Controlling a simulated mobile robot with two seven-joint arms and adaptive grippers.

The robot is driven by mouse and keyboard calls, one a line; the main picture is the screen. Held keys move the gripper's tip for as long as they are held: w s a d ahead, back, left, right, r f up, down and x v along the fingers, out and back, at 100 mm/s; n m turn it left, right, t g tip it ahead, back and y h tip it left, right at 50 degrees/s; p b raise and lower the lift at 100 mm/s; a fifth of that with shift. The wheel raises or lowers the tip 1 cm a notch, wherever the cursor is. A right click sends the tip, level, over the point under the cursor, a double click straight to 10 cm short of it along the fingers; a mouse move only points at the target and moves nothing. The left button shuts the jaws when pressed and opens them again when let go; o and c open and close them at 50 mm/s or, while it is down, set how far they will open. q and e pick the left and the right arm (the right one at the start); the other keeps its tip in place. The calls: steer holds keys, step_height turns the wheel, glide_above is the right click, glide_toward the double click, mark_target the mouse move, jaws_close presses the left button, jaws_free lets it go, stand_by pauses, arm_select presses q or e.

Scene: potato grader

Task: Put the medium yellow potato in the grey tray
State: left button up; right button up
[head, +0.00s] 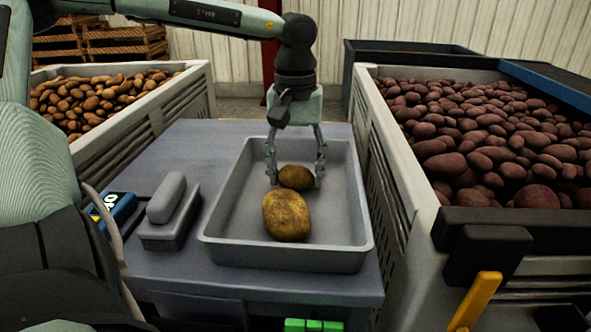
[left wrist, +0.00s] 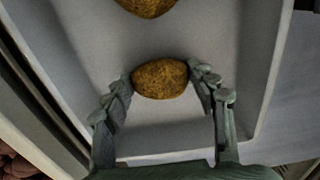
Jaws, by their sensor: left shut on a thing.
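The grey tray (head: 340,225) stands on the table. My left gripper (head: 296,180) reaches down into it from above. It is shut on a yellow-brown potato (head: 297,177), the smaller of the two in the tray, which seems to be the medium one. In the left wrist view this potato (left wrist: 160,79) sits between the fingertips, low over the tray floor; I cannot tell if it touches the floor. A larger yellow potato (head: 287,216) lies in the tray just in front of it. My right gripper is not in view.
A crate of yellow potatoes (head: 165,100) stands at the left and a crate of dark red potatoes (head: 392,165) at the right. A grey block-like object (head: 170,215) and a blue device (head: 115,210) lie left of the tray. The tray's front right is free.

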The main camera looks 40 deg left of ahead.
mark_target(295, 169)
arm_select(q)
steer(key=shift+f, duration=0.15)
steer(key=o, duration=1.2)
step_height(295, 169, up, 12)
steer(key=shift+r, duration=0.15)
